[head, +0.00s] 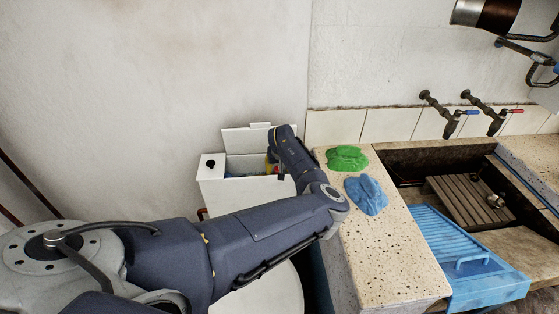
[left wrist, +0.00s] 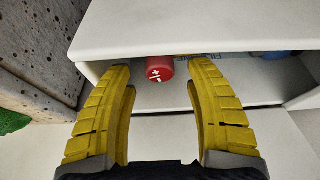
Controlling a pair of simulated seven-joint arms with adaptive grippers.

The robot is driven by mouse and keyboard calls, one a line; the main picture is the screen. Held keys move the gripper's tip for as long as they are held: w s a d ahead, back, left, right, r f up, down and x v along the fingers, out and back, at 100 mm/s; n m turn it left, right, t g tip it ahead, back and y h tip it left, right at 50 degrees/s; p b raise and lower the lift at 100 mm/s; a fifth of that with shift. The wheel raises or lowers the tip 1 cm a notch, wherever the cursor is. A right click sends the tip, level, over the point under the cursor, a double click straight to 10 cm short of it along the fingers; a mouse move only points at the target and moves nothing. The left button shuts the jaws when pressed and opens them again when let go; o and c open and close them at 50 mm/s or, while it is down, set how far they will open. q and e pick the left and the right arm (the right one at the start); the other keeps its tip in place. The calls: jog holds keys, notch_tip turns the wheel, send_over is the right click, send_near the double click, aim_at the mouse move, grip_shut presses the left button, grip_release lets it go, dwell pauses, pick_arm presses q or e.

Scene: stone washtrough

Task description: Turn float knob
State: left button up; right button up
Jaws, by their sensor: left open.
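The float knob (left wrist: 158,68) is a red cylinder with white plus and minus marks on its end, in the left wrist view. It sits inside the opening of the white cistern (head: 230,197), whose lid (head: 245,140) stands raised in the head view. My left gripper (left wrist: 160,66) has yellow ribbed fingers spread open, one on each side of the knob, with gaps between. In the head view the left gripper (head: 272,168) is mostly hidden behind its wrist at the cistern's opening. My right gripper is not in view.
A speckled stone counter (head: 385,260) stands right of the cistern, with a green cloth (head: 347,158) and a blue cloth (head: 366,195) on it. Farther right are a blue washboard (head: 465,255) and the trough. Two taps (head: 447,120) are on the wall.

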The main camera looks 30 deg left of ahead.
pick_arm(q)
jog(key=v, duration=0.9)
jog(key=shift+r, duration=0.25)
jog(key=shift+f, duration=0.1)
jog(key=x, duration=1.1)
jog(key=shift+f, duration=0.45)
jog(key=shift+r, duration=0.2)
